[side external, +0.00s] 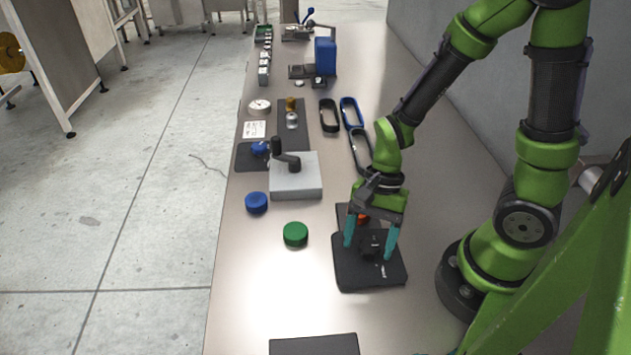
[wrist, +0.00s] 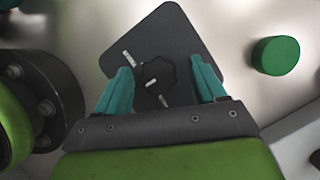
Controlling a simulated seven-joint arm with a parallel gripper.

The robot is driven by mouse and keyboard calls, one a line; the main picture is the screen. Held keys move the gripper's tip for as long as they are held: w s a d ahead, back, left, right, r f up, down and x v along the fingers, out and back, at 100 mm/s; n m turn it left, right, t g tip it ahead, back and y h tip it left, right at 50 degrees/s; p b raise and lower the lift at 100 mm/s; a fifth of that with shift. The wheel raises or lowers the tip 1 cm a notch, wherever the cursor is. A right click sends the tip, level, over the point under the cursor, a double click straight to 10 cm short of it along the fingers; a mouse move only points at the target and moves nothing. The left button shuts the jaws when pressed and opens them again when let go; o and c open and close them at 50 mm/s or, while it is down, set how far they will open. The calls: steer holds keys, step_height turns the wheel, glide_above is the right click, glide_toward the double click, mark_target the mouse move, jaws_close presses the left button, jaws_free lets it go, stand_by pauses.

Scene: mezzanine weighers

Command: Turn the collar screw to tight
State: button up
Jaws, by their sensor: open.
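The collar screw appears to be the black lobed knob (wrist: 158,73) on a dark plate (wrist: 150,40) in the wrist view. In the side view the knob (side external: 371,246) stands on the dark plate (side external: 372,281), with small white marks beside it. My gripper (side external: 370,252) points down over the plate, its two teal fingers apart on either side of the knob. In the wrist view my gripper (wrist: 162,82) is open, with a visible gap between each finger and the knob. I cannot read the marks, so the knob's setting is unclear.
A green round cap (side external: 295,234) lies left of the plate and a blue cap (side external: 256,202) farther left. A grey block with a black crank (side external: 296,182) stands behind them. Dark and blue oval bands (side external: 351,113) lie farther back. The table front is mostly clear.

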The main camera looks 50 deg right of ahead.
steer(key=shift+r, duration=0.1)
steer(key=v, duration=1.6)
steer(key=shift+d+r, duration=0.25)
steer(key=shift+r, duration=0.05)
steer(key=shift+a, duration=0.15)
steer(key=a+f+n+g+h, duration=0.1)
steer(key=a+n+h, duration=0.6)
steer(key=a+n, duration=1)
steer(key=d+f+n, duration=0.3)
steer(key=f, duration=0.2)
steer(key=s+d+f+n, duration=0.1)
steer(key=d+f+n, duration=0.2)
steer(key=d+f, duration=0.1)
steer(key=s+d+f+n+h, duration=0.1)
steer(key=d+f+n, duration=0.2)
steer(key=f, duration=0.2)
steer(key=shift+d+f, duration=0.15)
steer(key=shift+f, duration=0.2)
